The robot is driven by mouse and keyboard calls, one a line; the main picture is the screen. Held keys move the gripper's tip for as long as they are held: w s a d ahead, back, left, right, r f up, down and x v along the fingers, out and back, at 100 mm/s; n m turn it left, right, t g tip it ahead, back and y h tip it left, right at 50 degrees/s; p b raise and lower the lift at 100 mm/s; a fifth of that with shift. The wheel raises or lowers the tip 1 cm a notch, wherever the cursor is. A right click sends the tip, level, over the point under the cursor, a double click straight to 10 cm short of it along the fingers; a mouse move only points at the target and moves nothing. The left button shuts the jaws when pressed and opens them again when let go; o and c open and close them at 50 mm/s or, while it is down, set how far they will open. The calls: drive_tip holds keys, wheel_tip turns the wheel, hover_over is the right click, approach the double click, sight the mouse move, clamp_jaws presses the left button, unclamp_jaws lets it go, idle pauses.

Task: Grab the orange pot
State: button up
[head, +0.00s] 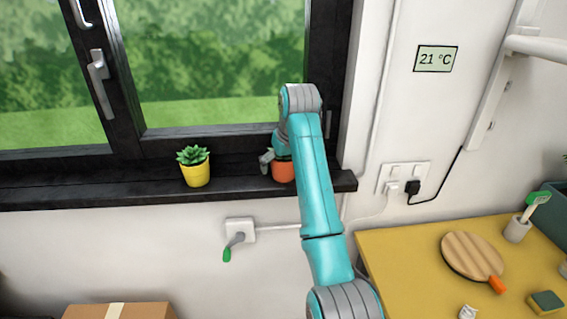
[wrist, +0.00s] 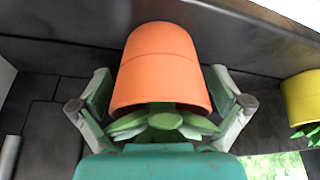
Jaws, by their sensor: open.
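The orange pot (head: 284,173) stands on the dark windowsill, partly hidden behind my arm in the head view. In the wrist view the orange pot (wrist: 160,55) appears upside down, with the green leaves of its plant towards my gripper's palm. My gripper (wrist: 161,76) is open, with one finger on each side of the pot. A small gap shows on both sides, and neither finger clearly touches it. In the head view only part of my gripper (head: 266,161) shows, at the pot's left.
A yellow pot (head: 195,170) with a succulent stands left on the sill (head: 120,192); it also shows in the wrist view (wrist: 303,97). The window frame (head: 215,130) rises behind. A yellow table (head: 400,252) with a round board (head: 472,255) is lower right.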

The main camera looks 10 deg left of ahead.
drive_tip(key=c, duration=1.4)
drive_tip(key=shift+c, duration=0.2)
